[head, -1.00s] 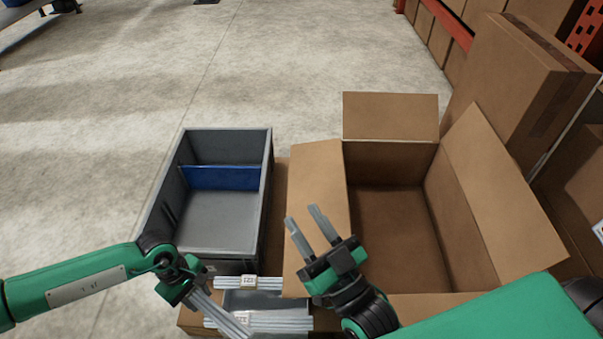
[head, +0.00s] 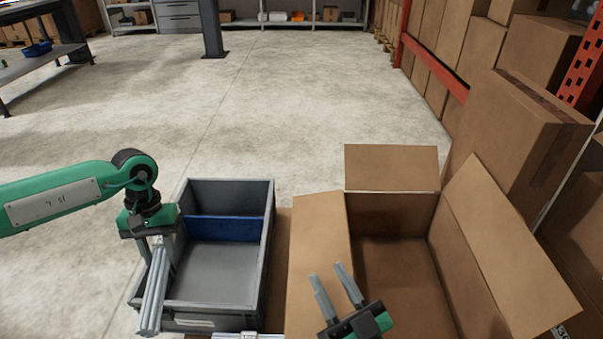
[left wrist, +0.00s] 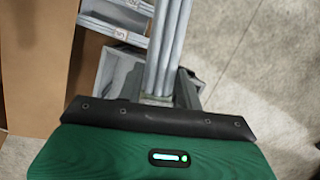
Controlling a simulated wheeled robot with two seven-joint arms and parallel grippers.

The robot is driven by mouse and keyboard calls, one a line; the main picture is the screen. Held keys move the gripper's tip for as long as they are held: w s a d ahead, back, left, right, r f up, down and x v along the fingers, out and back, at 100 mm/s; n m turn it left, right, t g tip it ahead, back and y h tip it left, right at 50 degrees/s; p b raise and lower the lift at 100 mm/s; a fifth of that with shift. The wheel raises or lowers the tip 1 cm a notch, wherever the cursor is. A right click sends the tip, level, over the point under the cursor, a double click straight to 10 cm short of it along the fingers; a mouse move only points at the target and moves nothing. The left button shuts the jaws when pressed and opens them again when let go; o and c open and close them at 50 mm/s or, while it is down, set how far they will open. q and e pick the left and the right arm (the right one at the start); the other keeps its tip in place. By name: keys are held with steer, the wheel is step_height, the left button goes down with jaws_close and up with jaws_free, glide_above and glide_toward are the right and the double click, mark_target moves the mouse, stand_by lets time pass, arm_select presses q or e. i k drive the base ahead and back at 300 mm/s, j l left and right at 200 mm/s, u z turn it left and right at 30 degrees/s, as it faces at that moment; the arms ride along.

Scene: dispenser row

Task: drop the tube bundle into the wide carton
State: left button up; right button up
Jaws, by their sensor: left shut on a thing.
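The tube bundle (head: 153,295), a pale grey bunch of long tubes, is held by my left gripper (head: 157,250) above the left side of the grey bin. It also shows in the left wrist view (left wrist: 170,45), running up from the jaws. The left gripper is shut on it. The wide carton (head: 392,170) stands open at the right with its flaps spread; its visible floor looks empty. My right gripper (head: 336,287) is open and empty, over the carton's left flap.
The grey bin (head: 268,235) with a blue divider (head: 225,228) stands left of the carton and looks empty. Another labelled bundle (head: 236,336) shows at the bottom edge. Stacked boxes (head: 515,130) stand right of the carton. Bare floor (head: 300,100) lies beyond.

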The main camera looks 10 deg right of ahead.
mark_target(391, 296)
steer(key=j+z, duration=0.1)
steer(key=z, duration=0.35)
steer(key=j+z, duration=0.1)
steer(key=z, duration=0.35)
steer(key=k+j+z, duration=0.1)
steer(key=z, duration=0.35)
steer(key=i+l+z, duration=0.1)
